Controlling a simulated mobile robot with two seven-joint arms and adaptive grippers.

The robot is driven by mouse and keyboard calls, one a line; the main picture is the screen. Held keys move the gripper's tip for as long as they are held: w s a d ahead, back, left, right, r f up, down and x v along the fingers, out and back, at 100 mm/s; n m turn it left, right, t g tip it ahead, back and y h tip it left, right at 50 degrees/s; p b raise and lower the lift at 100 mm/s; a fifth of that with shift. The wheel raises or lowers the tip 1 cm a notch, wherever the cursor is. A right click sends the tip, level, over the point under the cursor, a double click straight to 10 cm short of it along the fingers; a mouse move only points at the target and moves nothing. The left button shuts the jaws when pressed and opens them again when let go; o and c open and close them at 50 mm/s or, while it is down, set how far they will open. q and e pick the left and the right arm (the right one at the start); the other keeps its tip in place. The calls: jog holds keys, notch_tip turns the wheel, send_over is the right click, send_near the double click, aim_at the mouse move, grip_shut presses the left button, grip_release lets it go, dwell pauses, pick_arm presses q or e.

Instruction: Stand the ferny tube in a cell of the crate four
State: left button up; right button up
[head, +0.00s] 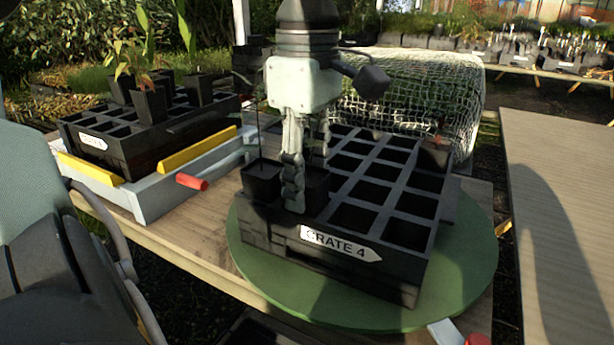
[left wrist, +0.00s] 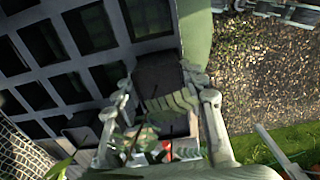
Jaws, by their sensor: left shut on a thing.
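Crate four (head: 330,245), a black crate of square cells with a white "CRATE 4" label, sits on a round green board. My left gripper (head: 296,200) points down at its front-left part, shut on a black square tube (head: 316,186), taken as the ferny tube. The gripper partly covers this tube, and its foliage barely shows. In the left wrist view, the black tube (left wrist: 158,75) is between the fingers (left wrist: 163,100), with green leaves close to the camera. How deep it sits in a cell I cannot tell. My right gripper is not in view.
Another black tube (head: 262,180) with a thin stem stands in crate four, left of the gripper. Many cells further back and right are empty. A second crate (head: 140,150) with plants stands at left, beside yellow bars (head: 90,168) and a red handle (head: 191,182). Netting lies behind.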

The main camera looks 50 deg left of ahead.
pick_arm(q)
jog(key=shift+f+b, duration=0.3)
jog(key=shift+f, duration=0.1)
dwell(0.4)
jog(key=o, duration=1.3)
jog(key=shift+o, duration=0.2)
notch_tip(320, 180, up, 12)
